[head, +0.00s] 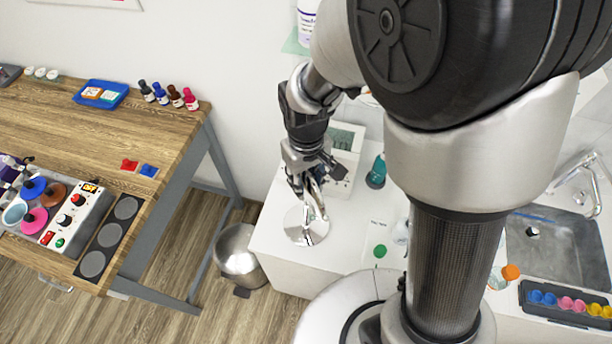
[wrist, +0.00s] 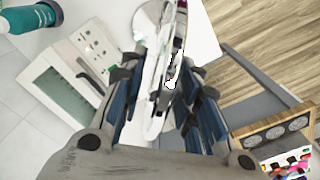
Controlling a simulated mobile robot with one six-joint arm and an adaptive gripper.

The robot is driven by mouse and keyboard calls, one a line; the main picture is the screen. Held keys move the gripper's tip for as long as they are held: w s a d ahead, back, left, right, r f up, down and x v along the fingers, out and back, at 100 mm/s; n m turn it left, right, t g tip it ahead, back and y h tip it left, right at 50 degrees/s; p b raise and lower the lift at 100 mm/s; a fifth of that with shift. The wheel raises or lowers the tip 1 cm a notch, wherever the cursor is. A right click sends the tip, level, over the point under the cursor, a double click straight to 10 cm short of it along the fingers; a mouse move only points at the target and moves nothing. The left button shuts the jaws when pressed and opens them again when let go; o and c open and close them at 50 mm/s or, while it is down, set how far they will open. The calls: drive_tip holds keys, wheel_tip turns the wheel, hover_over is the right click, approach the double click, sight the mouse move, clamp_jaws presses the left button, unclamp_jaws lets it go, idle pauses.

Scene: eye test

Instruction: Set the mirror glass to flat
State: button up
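The mirror stands on a shiny round base (head: 307,228) on the white counter. Its round glass (head: 315,197) shows narrow and steeply tilted, almost edge-on, above the base in the head view. In the wrist view the mirror glass (wrist: 160,85) lies between the two fingers, with part of the base behind it. My gripper (head: 308,176) is over the mirror, pointing down. In the wrist view the fingers of my gripper (wrist: 168,85) are apart, one on each side of the glass. I cannot tell whether either finger touches it.
A white device with a display (head: 345,150) stands close behind the gripper. A teal bottle (head: 377,171) is to its right. A paper with a green disc (head: 380,250) lies right of the mirror. A wooden table (head: 150,115) and a metal bin (head: 237,250) are to the left.

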clamp_jaws()
idle(0.6)
